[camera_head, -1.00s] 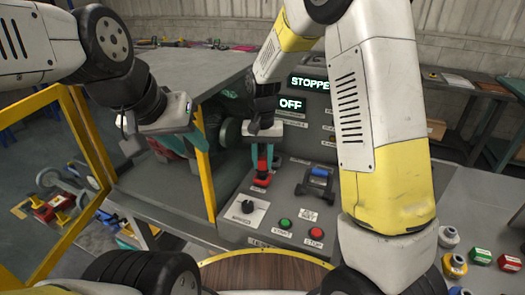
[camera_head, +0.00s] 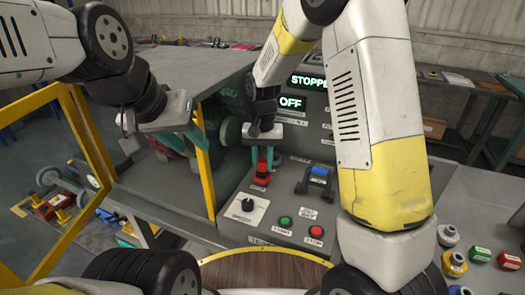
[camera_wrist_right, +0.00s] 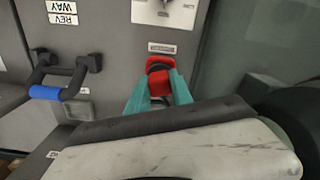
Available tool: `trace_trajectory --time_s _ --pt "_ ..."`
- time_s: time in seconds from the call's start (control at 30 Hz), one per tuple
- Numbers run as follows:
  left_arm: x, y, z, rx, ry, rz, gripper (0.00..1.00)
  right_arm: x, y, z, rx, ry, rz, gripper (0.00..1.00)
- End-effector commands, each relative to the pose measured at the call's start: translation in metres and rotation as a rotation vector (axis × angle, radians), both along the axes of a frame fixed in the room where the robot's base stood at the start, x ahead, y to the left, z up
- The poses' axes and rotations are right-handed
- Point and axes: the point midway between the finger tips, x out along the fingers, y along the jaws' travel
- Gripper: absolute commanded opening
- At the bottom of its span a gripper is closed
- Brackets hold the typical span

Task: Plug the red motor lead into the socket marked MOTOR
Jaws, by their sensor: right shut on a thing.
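The red motor lead's plug (camera_wrist_right: 158,84) is between the teal fingers of my right gripper (camera_wrist_right: 158,90), which is shut on it. A red part (camera_wrist_right: 160,63) on the grey panel is directly beyond the plug, at a small label too blurred to read. I cannot tell whether the plug is seated in it. In the head view my right gripper (camera_head: 262,158) points down at the panel, with red between and below its fingertips. No MOTOR marking is readable. My left gripper (camera_head: 195,138) hangs to the left, away from the panel; its fingers are partly hidden.
The sloping panel (camera_head: 236,228) has a SPEED knob (camera_head: 248,205), a green START button (camera_head: 285,222) and a red STOP button (camera_head: 316,232). A blue-gripped handle (camera_head: 319,171) stands right of my right gripper. A yellow post (camera_head: 204,165) rises left of the panel. Displays read STOPPED and OFF.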

Motion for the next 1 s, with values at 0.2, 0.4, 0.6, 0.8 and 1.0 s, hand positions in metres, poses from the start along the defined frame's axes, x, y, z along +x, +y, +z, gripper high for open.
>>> trace_trajectory --time_s 0.2,0.4,0.6,0.8,1.0 --pt "0.0 0.0 0.0 0.0 0.0 0.0 0.36 0.0 0.0 -0.006 0.0 0.001 0.0 0.0" --pt "0.0 0.0 0.0 0.0 0.0 0.0 0.36 0.0 0.0 -0.011 0.0 0.001 0.0 0.0" --pt "0.0 0.0 0.0 0.0 0.0 0.0 0.36 0.0 0.0 -0.013 0.0 0.001 0.0 0.44" --pt "0.0 0.0 0.0 0.0 0.0 0.0 0.36 0.0 0.0 -0.013 0.0 0.0 0.0 0.52" --pt "0.0 0.0 0.0 0.0 0.0 0.0 0.36 0.0 0.0 -0.009 0.001 -0.001 0.0 0.52"
